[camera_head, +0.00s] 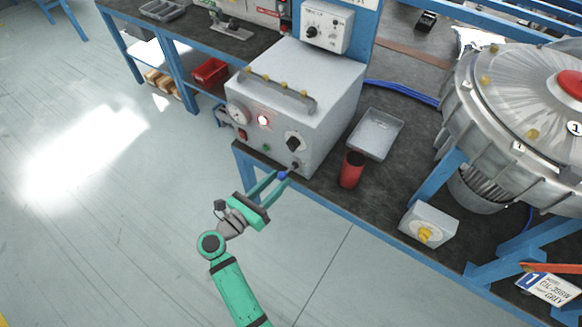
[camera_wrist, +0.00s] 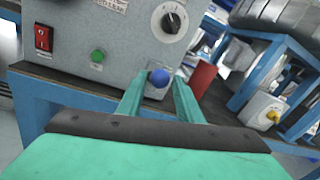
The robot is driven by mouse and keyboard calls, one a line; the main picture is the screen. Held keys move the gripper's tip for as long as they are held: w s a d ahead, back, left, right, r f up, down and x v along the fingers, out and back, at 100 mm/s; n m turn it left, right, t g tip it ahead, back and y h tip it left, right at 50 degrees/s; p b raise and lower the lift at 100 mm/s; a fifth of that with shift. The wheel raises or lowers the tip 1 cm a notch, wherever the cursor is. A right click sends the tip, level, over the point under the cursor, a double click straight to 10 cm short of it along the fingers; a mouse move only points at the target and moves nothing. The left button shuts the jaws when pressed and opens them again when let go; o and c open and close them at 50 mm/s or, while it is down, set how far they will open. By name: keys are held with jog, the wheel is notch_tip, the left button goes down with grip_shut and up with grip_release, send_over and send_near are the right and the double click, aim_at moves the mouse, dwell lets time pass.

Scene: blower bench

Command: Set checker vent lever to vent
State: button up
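The checker (camera_head: 310,85) is a grey box on the bench with a gauge, a lit red lamp, a black dial and a top handle. Its vent lever ends in a blue ball (camera_head: 283,175) low on the front face, near the right corner. In the wrist view the blue ball (camera_wrist: 159,77) sits just ahead of and between my fingertips. My gripper (camera_head: 279,178) is open, with a finger on either side of the ball; it also fills the lower wrist view (camera_wrist: 157,88). I cannot tell whether a finger touches the ball. The lever's shaft is mostly hidden.
A red cup (camera_head: 351,170) and a grey tray (camera_head: 376,133) stand right of the checker. A grey box with a yellow knob (camera_head: 424,234) and the large blower (camera_head: 500,110) are farther right. The floor left of the bench is clear.

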aim_at(290, 170)
jog(key=x, duration=0.7)
jog(key=shift+c, duration=0.4)
grip_shut()
jog(key=shift+a, duration=0.1)
